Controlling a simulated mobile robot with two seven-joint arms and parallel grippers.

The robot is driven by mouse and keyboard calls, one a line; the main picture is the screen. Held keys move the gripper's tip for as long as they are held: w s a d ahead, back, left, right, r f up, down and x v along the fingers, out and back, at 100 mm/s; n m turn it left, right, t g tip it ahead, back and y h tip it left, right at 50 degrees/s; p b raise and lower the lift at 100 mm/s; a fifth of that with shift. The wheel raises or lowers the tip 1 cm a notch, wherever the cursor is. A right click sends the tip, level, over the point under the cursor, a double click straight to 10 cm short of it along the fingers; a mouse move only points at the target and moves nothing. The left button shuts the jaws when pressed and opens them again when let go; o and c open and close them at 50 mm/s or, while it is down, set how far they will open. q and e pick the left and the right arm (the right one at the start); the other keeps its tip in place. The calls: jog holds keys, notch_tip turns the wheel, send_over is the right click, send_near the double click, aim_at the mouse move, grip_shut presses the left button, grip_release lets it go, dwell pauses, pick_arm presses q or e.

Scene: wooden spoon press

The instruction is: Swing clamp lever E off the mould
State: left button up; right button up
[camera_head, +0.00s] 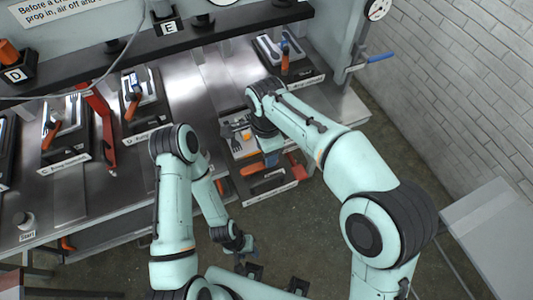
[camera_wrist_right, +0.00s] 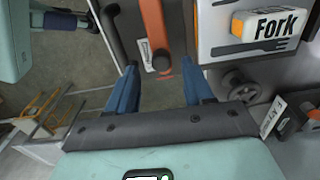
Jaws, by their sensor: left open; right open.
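A plate marked E (camera_head: 168,28) stands on the dark beam at the back. I cannot tell for sure which lever belongs to it. My right gripper (camera_head: 270,160) is low over the front of the bench, partly hidden by its own arm. In the right wrist view its blue fingers (camera_wrist_right: 161,92) are apart with nothing between them. An orange lever (camera_wrist_right: 154,28) with a dark end lies ahead of them, beside a white block marked Fork (camera_wrist_right: 268,25). My left gripper (camera_head: 246,250) hangs open in front of the bench, small and clear of the moulds.
Several dark moulds with orange levers stand along the metal bench (camera_head: 200,85). A red bar (camera_head: 102,125) leans on the bench at left. A plate marked D (camera_head: 15,75) is at far left. A brick wall (camera_head: 480,70) and a grey table (camera_head: 500,220) are at right.

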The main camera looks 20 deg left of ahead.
pick_arm(q)
jog(key=shift+w+r+p, duration=0.8)
jog(key=shift+w+r, duration=0.1)
jog(key=shift+r, duration=0.3)
pick_arm(e)
notch_tip(320, 180, up, 10)
jog(key=shift+r, duration=0.2)
jog(key=shift+f, duration=0.1)
